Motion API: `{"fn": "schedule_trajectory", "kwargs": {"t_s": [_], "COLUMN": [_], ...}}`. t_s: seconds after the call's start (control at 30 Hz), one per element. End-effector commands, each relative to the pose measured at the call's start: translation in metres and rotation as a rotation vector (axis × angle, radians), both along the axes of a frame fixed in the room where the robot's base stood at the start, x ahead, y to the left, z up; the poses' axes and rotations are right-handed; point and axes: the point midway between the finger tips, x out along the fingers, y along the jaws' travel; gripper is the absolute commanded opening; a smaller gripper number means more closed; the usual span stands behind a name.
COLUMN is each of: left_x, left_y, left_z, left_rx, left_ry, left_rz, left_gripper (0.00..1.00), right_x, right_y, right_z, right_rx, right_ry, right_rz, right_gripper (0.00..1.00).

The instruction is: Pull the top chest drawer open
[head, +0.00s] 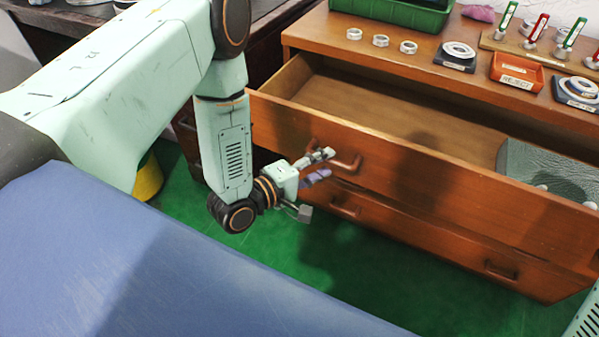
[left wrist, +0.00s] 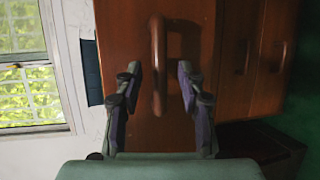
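My left gripper (head: 325,164) is at the left end of this handle. In the left wrist view, its two fingers stand apart on either side of the handle, with gaps visible. The gripper is open and holds nothing. My right gripper is not in view.
The chest top holds several metal rings (head: 381,41), a red reject tray (head: 517,72) and a green crate (head: 400,12). A closed lower drawer (head: 420,230) is below. Green floor (head: 290,265) is clear in front.

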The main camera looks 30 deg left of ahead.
Motion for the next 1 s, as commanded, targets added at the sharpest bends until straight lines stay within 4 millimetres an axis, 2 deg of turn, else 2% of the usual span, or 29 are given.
{"fn": "schedule_trajectory", "kwargs": {"t_s": [0.1,0.4,0.67,1.0], "left_x": [-0.023,-0.064,-0.080,-0.082], "left_y": [0.013,0.031,0.038,0.038], "left_z": [0.004,0.013,0.016,0.017], "left_rx": [-0.004,-0.002,0.000,0.000], "left_ry": [0.003,0.002,0.000,-0.001], "left_rz": [0.008,0.007,0.004,0.001], "left_gripper": [0.39,0.39,0.39,0.39], "right_x": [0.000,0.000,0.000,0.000], "right_y": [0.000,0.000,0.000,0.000], "right_z": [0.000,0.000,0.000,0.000], "right_rx": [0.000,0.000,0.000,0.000], "right_ry": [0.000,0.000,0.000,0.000], "right_rz": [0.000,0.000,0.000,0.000], "right_gripper": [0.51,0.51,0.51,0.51]}}
